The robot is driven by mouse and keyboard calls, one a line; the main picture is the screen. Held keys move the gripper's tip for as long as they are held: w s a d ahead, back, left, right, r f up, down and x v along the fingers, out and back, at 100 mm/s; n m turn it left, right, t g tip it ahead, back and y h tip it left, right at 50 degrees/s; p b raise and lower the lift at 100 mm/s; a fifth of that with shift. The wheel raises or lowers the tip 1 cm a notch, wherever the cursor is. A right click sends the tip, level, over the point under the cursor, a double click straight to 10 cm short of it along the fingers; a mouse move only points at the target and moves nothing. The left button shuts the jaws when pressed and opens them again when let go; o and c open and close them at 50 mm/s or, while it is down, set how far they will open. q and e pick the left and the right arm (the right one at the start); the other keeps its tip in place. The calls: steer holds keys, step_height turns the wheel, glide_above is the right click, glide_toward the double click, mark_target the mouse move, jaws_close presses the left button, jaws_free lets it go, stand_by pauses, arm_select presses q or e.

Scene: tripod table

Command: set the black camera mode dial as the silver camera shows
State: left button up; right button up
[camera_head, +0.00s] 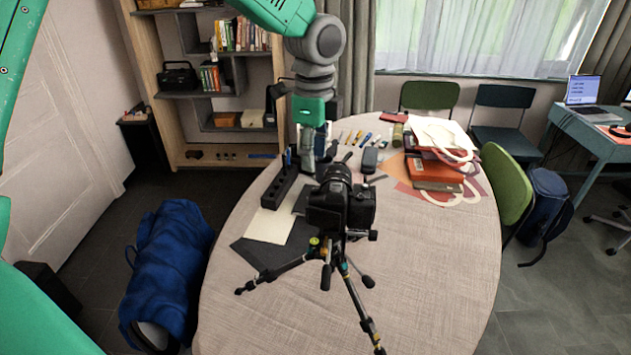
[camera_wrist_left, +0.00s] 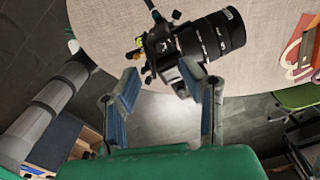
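The black camera (camera_head: 340,207) sits on a small tripod (camera_head: 340,265) on the round table. In the left wrist view the black camera (camera_wrist_left: 210,38) shows its long lens pointing right. Its mode dial is too small to tell, so I cannot read its setting. My left gripper (camera_head: 318,165) is just behind the camera in the head view and partly hidden by it. In the left wrist view my left gripper (camera_wrist_left: 168,86) is open, its fingers apart, with part of the camera body near the right finger; contact is unclear. I cannot make out a silver camera. My right gripper is out of view.
The table (camera_head: 430,270) is clear at its front right. A black organizer (camera_head: 280,185) and sheets lie left of the camera. Several pens (camera_head: 355,137) lie behind it, and red books with a bag (camera_head: 435,170) are at right.

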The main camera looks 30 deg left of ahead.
mark_target(315, 188)
arm_select(q)
steer(key=f, duration=0.6)
steer(key=shift+w+f+p, duration=0.25)
steer(key=shift+w+p, duration=0.05)
steer(key=shift+s+f, duration=0.15)
steer(key=shift+f, duration=0.45)
jaws_close()
